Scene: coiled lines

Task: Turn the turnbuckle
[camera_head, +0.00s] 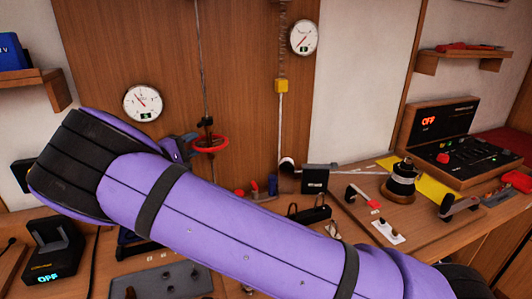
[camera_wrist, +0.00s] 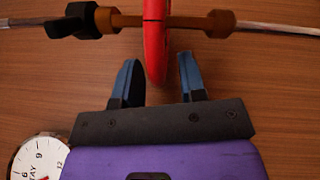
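The turnbuckle is a red ring (camera_head: 210,144) on a vertical line against the wooden wall panel. In the wrist view the red ring (camera_wrist: 155,40) is seen nearly edge-on, around an orange-brown shaft (camera_wrist: 188,21) with a nut-like piece at each end. My gripper (camera_wrist: 160,77) is open, with one blue finger on each side of the ring's near rim. A gap shows between the ring and each finger. In the head view my gripper (camera_head: 187,145) is just left of the ring, and my purple arm hides part of the bench.
A black clamp-like piece (camera_wrist: 82,20) sits beside the turnbuckle. A round gauge (camera_head: 142,103) is left of the line, and another (camera_head: 303,37) is up right beside a spring with a yellow block (camera_head: 281,86). The bench below holds several fittings.

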